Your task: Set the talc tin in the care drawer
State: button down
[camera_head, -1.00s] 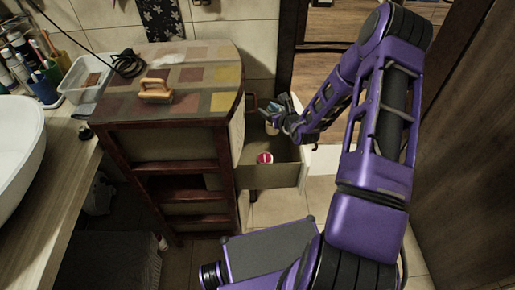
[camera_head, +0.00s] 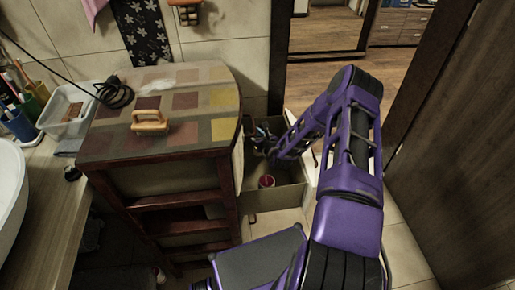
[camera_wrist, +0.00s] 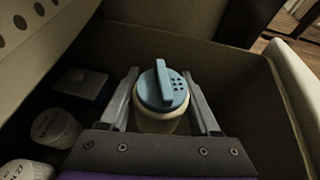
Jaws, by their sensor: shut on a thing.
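The talc tin (camera_wrist: 161,98) has a cream body and a light blue lid with small holes and a raised bar. It stands roughly upright between the two fingers of my gripper (camera_wrist: 160,84), which is shut on it in the wrist view. The care drawer (camera_head: 275,197) is pulled open on the right side of the cabinet. My gripper (camera_head: 267,148) reaches down inside it in the head view, where the tin is hard to make out. The drawer's walls (camera_wrist: 225,60) surround the tin in the wrist view; whether its base touches the drawer floor is hidden.
Inside the drawer are two white round-topped containers (camera_wrist: 55,127) and a blue and white box (camera_wrist: 82,83), left of my gripper. A red and white round container (camera_head: 266,181) lies near the drawer front. A wooden-handled brush (camera_head: 149,121) lies on the cabinet top (camera_head: 190,100).

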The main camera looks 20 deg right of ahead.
jog(key=shift+f+b, duration=0.4)
jog(key=shift+f, duration=1.75)
jog(key=shift+f, duration=0.2)
jog(key=shift+c, duration=0.6)
grip_release()
jog(key=shift+r, duration=0.3)
jog(key=p+v, duration=0.2)
jog(key=v, duration=1)
jog(key=shift+f, duration=0.2)
